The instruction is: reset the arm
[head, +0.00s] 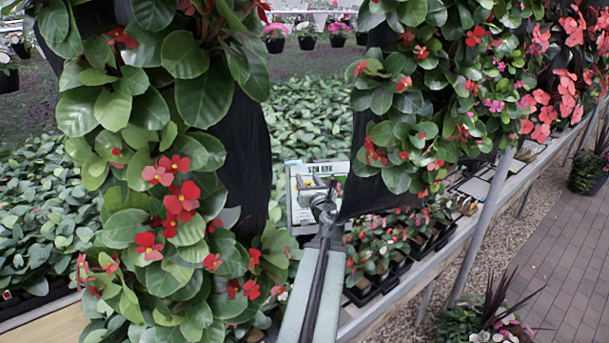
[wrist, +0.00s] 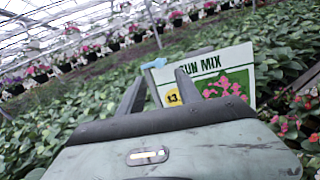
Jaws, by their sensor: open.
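My gripper (head: 322,192) is at the middle of the head view, at the end of my arm that reaches up from the bottom edge. In the wrist view, the two dark fingers of my gripper (wrist: 160,84) stand apart, and I see nothing held between them. A white sign reading "SUN MIX" (wrist: 237,62), with pink flowers and a yellow price spot, stands just beyond the fingers. The sign (head: 338,168) also shows behind my gripper in the head view, partly hidden by it. I cannot tell whether they touch.
Hanging plants with red flowers (head: 180,200) fill the left, and more (head: 420,100) hang at the right. Potted plants in black trays (head: 375,280) stand on the bench right of my arm. A metal post (head: 483,225) and a brick path (head: 570,270) lie farther right.

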